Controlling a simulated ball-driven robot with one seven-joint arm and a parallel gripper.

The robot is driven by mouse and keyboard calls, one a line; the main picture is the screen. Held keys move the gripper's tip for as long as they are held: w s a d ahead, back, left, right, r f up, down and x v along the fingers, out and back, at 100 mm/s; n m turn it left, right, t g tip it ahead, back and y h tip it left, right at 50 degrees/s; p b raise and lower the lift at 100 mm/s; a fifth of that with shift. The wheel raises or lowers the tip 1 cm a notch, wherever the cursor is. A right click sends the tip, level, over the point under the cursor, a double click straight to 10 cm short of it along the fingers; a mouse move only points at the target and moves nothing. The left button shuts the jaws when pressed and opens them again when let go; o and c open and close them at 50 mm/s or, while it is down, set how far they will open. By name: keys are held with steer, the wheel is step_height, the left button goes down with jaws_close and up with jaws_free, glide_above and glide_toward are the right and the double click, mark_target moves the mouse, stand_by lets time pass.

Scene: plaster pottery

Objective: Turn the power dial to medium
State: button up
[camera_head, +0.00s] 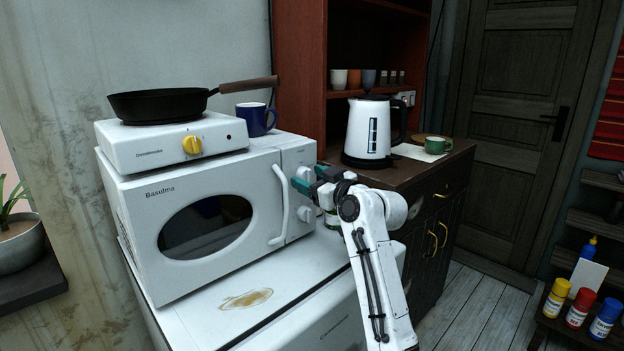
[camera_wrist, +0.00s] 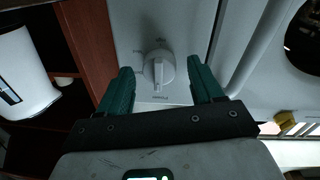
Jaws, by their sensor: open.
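The white microwave (camera_head: 205,225) stands on a white appliance, with two pale dials on the right of its front. The upper dial (camera_head: 304,173) is partly covered by my gripper (camera_head: 307,180); the lower dial (camera_head: 304,213) is just below. In the wrist view, which appears upside down, a round white dial (camera_wrist: 158,68) with a raised grip bar lies between the green fingers of my gripper (camera_wrist: 164,74). The fingers are apart, one on each side, and the dial is not gripped.
The microwave's door handle (camera_head: 282,205) runs close left of the dials. A hot plate (camera_head: 172,143) with a black pan (camera_head: 160,105) and a blue mug (camera_head: 255,119) sit on top. A white kettle (camera_head: 368,132) stands on the dark cabinet (camera_head: 440,172) to the right.

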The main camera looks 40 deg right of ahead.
steer(key=c, duration=1.1)
steer(key=shift+o, duration=0.2)
